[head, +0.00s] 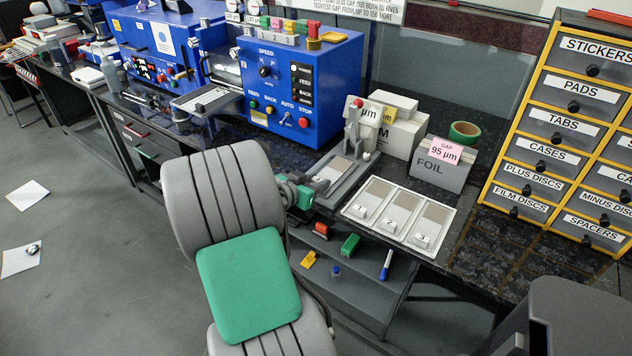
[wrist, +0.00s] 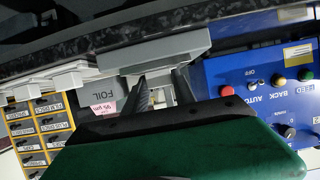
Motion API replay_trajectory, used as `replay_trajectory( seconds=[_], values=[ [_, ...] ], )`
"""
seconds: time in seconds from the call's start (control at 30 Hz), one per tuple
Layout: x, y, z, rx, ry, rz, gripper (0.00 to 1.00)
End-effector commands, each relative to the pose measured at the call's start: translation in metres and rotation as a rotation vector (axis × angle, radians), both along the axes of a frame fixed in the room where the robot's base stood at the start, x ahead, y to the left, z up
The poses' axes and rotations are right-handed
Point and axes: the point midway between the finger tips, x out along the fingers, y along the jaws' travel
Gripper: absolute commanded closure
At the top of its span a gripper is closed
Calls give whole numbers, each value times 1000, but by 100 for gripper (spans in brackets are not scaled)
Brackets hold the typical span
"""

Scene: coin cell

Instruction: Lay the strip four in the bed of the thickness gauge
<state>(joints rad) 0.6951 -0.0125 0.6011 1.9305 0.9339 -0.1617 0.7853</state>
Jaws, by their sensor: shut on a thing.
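The thickness gauge (head: 352,170) is a grey stand with an upright post and a red-tipped top, on the dark counter. A pale strip (head: 330,172) with a grey-brown face lies over or in its bed; its number is not readable. My gripper (head: 311,188) is at the strip's near left end, shut on it. I cannot tell whether the strip rests on the bed or is slightly above it.
A white tray (head: 346,212) holds strips 1, 2 and another to the gauge's right. Behind are a foil holder (head: 437,174), white boxes (head: 404,134) and green tape (head: 464,133). A blue machine (head: 330,75) stands left; labelled drawers (head: 560,110) stand right.

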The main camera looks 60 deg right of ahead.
Motion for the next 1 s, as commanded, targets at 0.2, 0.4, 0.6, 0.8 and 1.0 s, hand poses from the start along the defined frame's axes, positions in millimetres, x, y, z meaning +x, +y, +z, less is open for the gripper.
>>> replay_trajectory(
  seconds=[0.2, 0.4, 0.6, 0.8, 1.0],
  values=[
    [0, 0, 0, -1, -1, 0, 100],
    [0, 0, -1, -1, -1, 0, 59],
    [0, 0, -1, -1, 0, 0, 46],
    [0, 0, 0, -1, 0, 0, 46],
    [5, 19, 10, -2, -2, 6, 46]
  ],
)
